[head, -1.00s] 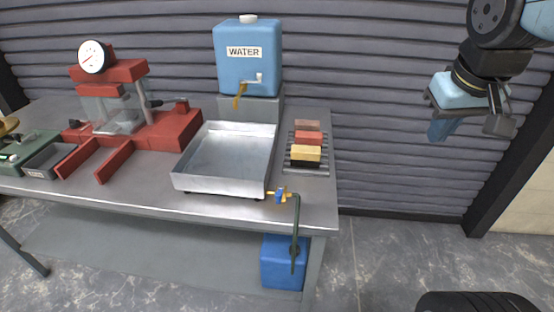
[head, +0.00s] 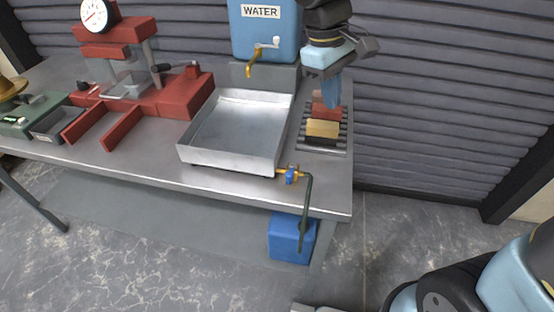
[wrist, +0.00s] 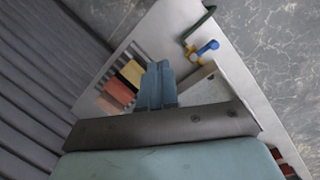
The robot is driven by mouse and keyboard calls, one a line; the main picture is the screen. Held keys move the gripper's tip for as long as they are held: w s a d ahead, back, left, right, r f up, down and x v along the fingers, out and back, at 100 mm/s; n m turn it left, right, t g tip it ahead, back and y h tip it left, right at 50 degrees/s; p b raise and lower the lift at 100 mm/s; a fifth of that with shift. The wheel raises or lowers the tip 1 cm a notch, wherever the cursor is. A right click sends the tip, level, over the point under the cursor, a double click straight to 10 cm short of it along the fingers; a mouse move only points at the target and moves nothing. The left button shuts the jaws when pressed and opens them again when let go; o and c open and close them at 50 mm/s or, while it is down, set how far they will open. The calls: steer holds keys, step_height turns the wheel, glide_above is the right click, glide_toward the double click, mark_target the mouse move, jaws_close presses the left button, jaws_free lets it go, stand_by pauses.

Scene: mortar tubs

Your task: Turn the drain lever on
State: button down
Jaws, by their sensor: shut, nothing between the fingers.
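The drain valve is a small brass fitting with a blue lever (head: 291,175) at the front right corner of the metal tray (head: 232,160). The blue lever also shows in the wrist view (wrist: 208,47), clear of my fingers. A dark green drain pipe (head: 308,205) bends down from the valve past the table edge. My gripper (head: 332,104) is shut and empty, its blue fingers pointing down over the rack of blocks, behind the valve. In the wrist view my fingers (wrist: 158,66) are together, between the blocks and the tray corner.
A wire rack (head: 325,145) holds coloured blocks (head: 323,128) under my gripper. A blue water tank (head: 264,35) with a yellow tap (head: 253,62) stands behind the tray. A red press (head: 150,95) is at left. A blue container (head: 285,238) sits below the pipe.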

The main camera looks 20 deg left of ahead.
steer(key=s+a+f+n+h, duration=0.1)
steer(key=s+a+f+n, duration=0.1)
steer(key=a, duration=0.4)
steer(key=s+a+f+n, duration=0.3)
steer(key=a+f, duration=0.1)
steer(key=a, duration=0.3)
steer(key=shift+s+f+g+h, duration=0.25)
steer(key=shift+s+g+h, duration=0.15)
steer(key=shift+f, duration=0.1)
glide_above(291, 170)
steer(key=s+a, duration=0.3)
step_height(291, 170, down, 9)
steer(key=shift+f, duration=0.1)
steer(key=shift+d, duration=0.1)
steer(key=shift+s, duration=0.1)
